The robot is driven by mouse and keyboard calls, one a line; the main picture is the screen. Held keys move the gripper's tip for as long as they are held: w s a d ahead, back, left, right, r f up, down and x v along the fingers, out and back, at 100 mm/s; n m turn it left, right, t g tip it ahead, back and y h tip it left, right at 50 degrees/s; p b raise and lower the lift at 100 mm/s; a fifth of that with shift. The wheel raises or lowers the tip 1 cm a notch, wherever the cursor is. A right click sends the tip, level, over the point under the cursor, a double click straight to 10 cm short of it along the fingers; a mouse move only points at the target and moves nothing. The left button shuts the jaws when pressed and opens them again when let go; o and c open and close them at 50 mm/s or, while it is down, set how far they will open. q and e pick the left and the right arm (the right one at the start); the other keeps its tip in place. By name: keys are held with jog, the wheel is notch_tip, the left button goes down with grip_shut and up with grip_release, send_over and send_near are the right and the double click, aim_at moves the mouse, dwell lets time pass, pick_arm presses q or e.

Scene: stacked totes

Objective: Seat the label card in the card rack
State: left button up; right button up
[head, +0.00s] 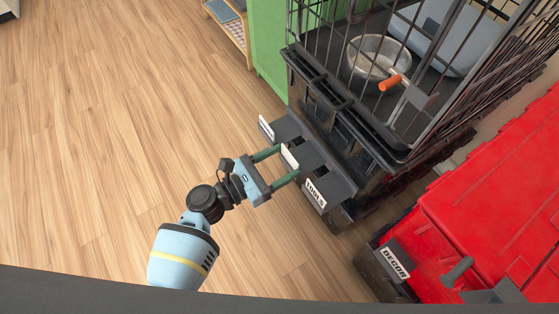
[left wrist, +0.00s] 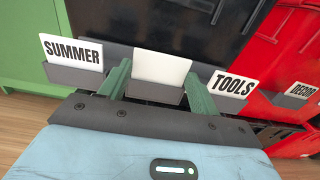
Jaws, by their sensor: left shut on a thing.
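The label card (head: 289,156) is a small white card, and the face I see in the left wrist view (left wrist: 161,67) is blank. My left gripper (head: 289,162) is shut on it, with one green finger at each side edge. The grey card rack (head: 318,162) is fixed low on the front of the black tote stack. The card stands at its middle pocket (left wrist: 154,93), between the SUMMER card (left wrist: 73,61) and the TOOLS card (left wrist: 232,85). Its lower edge is hidden behind the pocket front, so I cannot tell how deep it sits. My right gripper is not in view.
Above the rack is a black wire crate (head: 345,100) with a metal bowl (head: 366,62) inside. A red tote (head: 490,215) with a DECOR card (head: 396,262) stands to the right. A green cabinet (head: 268,45) is behind. The wooden floor at left is clear.

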pick_arm(q)
jog(key=shift+f, duration=0.2)
jog(key=o, duration=1.1)
jog(key=shift+s+a, duration=0.15)
jog(key=shift+a, duration=0.1)
jog(key=p+v, duration=0.1)
jog(key=v, duration=0.6)
jog(key=shift+s+a, duration=0.1)
